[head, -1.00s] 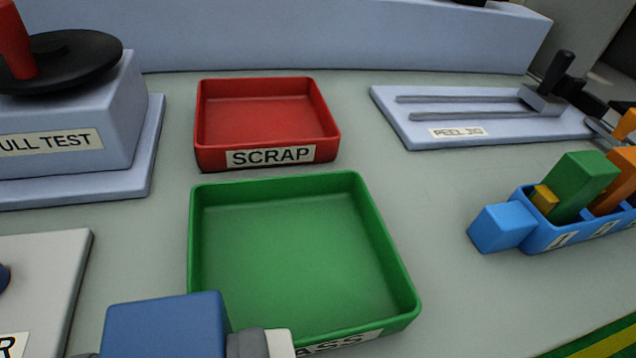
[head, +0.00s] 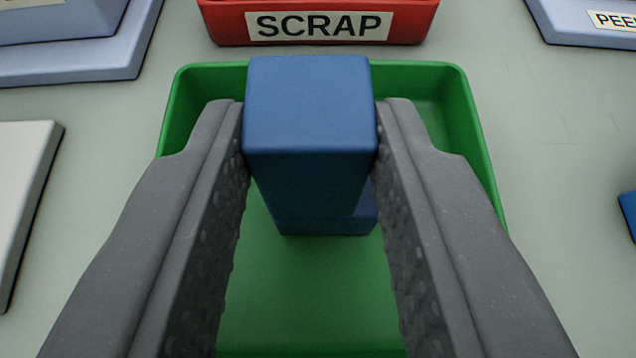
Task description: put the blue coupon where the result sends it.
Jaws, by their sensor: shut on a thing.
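The blue coupon (head: 310,105) is a dark blue block with a small foot at its lower right. My gripper (head: 312,125) is shut on it, one grey finger on each side near its top. The coupon is upright within the outline of the green tray (head: 465,110), towards its back wall. I cannot tell whether its lower end touches the tray floor. The front of the tray and its label are out of view or hidden by my fingers. The red SCRAP tray (head: 425,22) stands just behind, empty where seen earlier.
The base of the pull test stand (head: 85,60) is at the upper left. The peel jig's plate (head: 590,30) shows at the upper right. A pale plate (head: 25,190) lies at left, and a blue holder's edge (head: 628,212) shows at right. Bare table flanks the green tray.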

